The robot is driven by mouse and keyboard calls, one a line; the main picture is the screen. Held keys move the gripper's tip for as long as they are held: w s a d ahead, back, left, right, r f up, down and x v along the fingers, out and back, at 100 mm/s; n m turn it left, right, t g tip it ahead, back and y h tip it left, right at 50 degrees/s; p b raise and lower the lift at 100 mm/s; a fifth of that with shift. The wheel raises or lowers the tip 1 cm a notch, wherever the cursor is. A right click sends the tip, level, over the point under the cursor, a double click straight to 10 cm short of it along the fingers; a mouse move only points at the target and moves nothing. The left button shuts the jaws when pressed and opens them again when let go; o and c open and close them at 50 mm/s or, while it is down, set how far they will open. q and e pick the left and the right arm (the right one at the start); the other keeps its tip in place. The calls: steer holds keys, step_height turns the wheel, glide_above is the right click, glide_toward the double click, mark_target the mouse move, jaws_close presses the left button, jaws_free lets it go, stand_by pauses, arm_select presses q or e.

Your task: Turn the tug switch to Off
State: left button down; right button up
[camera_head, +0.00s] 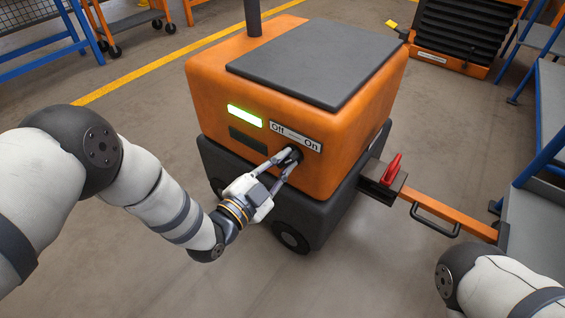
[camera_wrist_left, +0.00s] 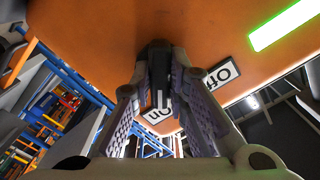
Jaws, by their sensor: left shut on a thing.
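The orange tug (camera_head: 240,85) stands ahead on a dark base. Its dark switch knob (camera_head: 296,153) is on the front face, below the right part of a white label plate (camera_head: 295,136), which reads Off at left and On at right. My left gripper (camera_head: 284,161) is shut on the knob; in the left wrist view the dark knob (camera_wrist_left: 157,58) sits between the fingers, which hide part of it. The Off label (camera_wrist_left: 222,74) and the On label also show there. I cannot tell for sure which way the knob points. My right gripper is out of view.
A lit green display (camera_head: 245,115) is left of the label. A red lever (camera_head: 392,169) and an orange tow bar (camera_head: 450,212) project at right. Blue-framed racks (camera_head: 535,190) stand at the right edge.

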arm_select(q)
steer(key=n, duration=0.3)
steer(key=shift+p, duration=0.35)
steer(key=n, duration=0.9)
steer(key=shift+s+d+n, duration=0.1)
steer(key=shift+n, duration=1.7)
steer(key=c, duration=1.6)
jaws_free()
steer(key=shift+o, duration=0.2)
